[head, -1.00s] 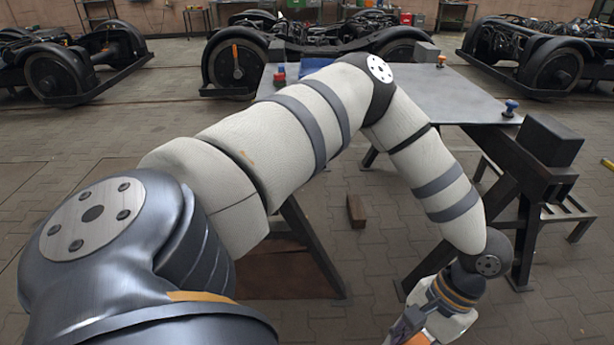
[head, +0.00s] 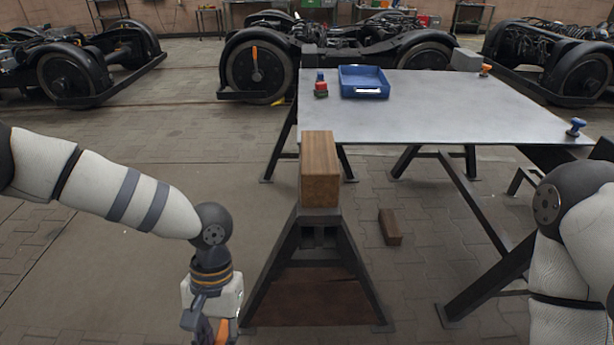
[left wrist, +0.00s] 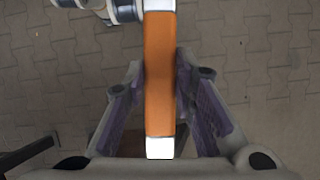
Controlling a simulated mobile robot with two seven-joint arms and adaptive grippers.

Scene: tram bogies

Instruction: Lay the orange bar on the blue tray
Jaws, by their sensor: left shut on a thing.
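The blue tray (head: 351,93) lies at the far left part of the grey table top in the head view, with a white label on its front. My left gripper (head: 214,328) is low at the bottom of the head view, well in front of the table and left of a trestle. It is shut on the orange bar (head: 222,333), mostly cut off there. In the left wrist view the orange bar (left wrist: 160,70), with white ends, runs upright between the fingers of the left gripper (left wrist: 160,85). My right arm shows at the right edge; its gripper is out of view.
A trestle with a wooden block (head: 320,178) on top stands between my left gripper and the table (head: 430,118). Red and blue knobbed items (head: 321,88) sit beside the tray. Another wooden block (head: 390,227) lies on the floor. Bogies stand behind.

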